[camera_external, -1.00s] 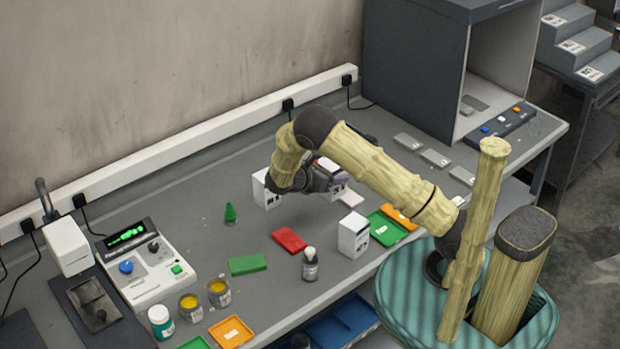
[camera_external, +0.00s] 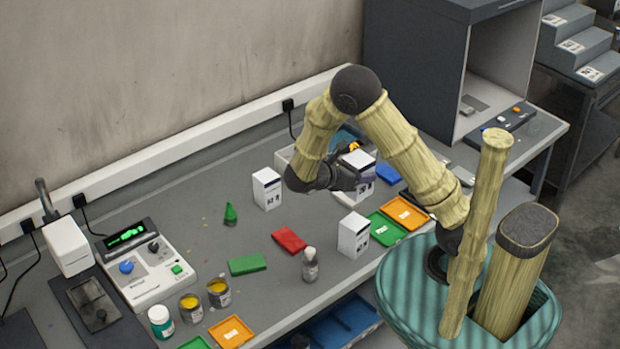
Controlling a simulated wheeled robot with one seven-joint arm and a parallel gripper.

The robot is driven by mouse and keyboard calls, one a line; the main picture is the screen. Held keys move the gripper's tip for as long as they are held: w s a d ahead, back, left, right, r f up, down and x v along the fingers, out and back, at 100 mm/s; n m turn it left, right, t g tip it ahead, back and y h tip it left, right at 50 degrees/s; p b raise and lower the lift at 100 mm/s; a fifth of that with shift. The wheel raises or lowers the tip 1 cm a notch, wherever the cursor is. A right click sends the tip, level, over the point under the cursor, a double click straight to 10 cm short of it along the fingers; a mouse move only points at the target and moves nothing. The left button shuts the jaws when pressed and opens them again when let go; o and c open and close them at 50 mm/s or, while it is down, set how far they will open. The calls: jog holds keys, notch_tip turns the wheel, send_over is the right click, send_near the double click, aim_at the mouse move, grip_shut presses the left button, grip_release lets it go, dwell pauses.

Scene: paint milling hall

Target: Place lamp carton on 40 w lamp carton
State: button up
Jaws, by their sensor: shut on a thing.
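A similar white carton (camera_external: 267,189) stands upright to the left, apart from the gripper. Another white carton (camera_external: 353,237) stands upright nearer the front edge, below the gripper in the picture, beside the green tray. The print on the cartons is too small to read, so I cannot tell which is the 40 W one.
Green (camera_external: 386,229) and orange (camera_external: 404,212) trays lie right of the front carton. A blue item (camera_external: 387,173) lies behind the trays. The grey booth (camera_external: 415,75) stands at the back right.

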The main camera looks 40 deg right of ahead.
jog(key=shift+f, duration=0.1)
jog(key=p, duration=0.1)
send_over(355, 222)
jog(key=shift+w+f, duration=0.1)
jog(key=shift+f, duration=2.75)
jog(key=shift+f+p, duration=0.55)
jog(key=shift+f, duration=1.5)
jog(key=shift+f, duration=0.2)
jog(key=o, duration=1)
jog(key=shift+r, duration=0.1)
